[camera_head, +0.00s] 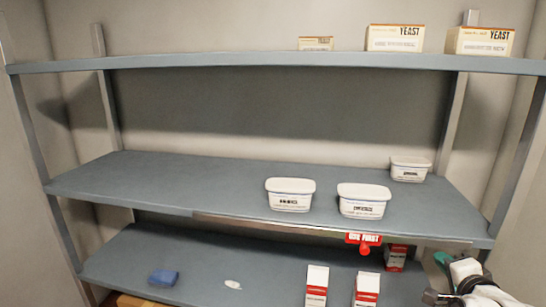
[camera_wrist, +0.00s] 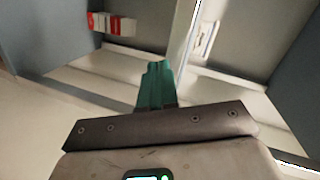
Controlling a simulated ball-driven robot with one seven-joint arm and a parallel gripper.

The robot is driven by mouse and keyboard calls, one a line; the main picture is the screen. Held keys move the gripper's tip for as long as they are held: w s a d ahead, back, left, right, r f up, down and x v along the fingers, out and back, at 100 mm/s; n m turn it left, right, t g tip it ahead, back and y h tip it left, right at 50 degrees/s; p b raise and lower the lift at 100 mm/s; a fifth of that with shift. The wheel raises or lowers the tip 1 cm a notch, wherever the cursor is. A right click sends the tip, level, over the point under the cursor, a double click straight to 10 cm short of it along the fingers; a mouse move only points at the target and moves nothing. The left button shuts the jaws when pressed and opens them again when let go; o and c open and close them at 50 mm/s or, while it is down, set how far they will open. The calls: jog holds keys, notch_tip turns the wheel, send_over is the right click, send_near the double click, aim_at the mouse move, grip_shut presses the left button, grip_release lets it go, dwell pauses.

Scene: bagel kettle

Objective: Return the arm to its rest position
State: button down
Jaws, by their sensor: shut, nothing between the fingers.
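My gripper (camera_head: 440,260) is at the lower right of the head view, in front of the right end of the shelf unit. Its teal fingers show in the wrist view (camera_wrist: 157,68), pressed together with nothing held between them. Part of my pale arm shows behind the gripper at the bottom right corner. In the wrist view the fingers point toward a pale ledge, with red and white boxes (camera_wrist: 110,23) at the upper left. The fingers look apart from these boxes.
White tubs (camera_head: 290,194) stand on the middle shelf (camera_head: 150,180), with a red "USE FIRST" tag (camera_head: 363,239) at its front edge. Red and white boxes (camera_head: 317,286) and a blue block (camera_head: 163,277) are on the lower shelf. Yeast boxes (camera_head: 396,38) stand on top.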

jog(key=s+a+f+n+g+y, duration=0.1)
jog(key=s+a+f+n+g, duration=0.45)
jog(key=s+f, duration=0.65)
jog(key=s+a+f+n+g+y, duration=0.2)
jog(key=s+a+f+n+g, duration=0.2)
jog(key=s+a+f+n, duration=0.65)
jog(key=s+f+g, duration=0.1)
jog(key=s+g, duration=0.3)
jog(key=s, duration=1.2)
jog(key=shift+d, duration=0.15)
jog(key=shift+f, duration=0.1)
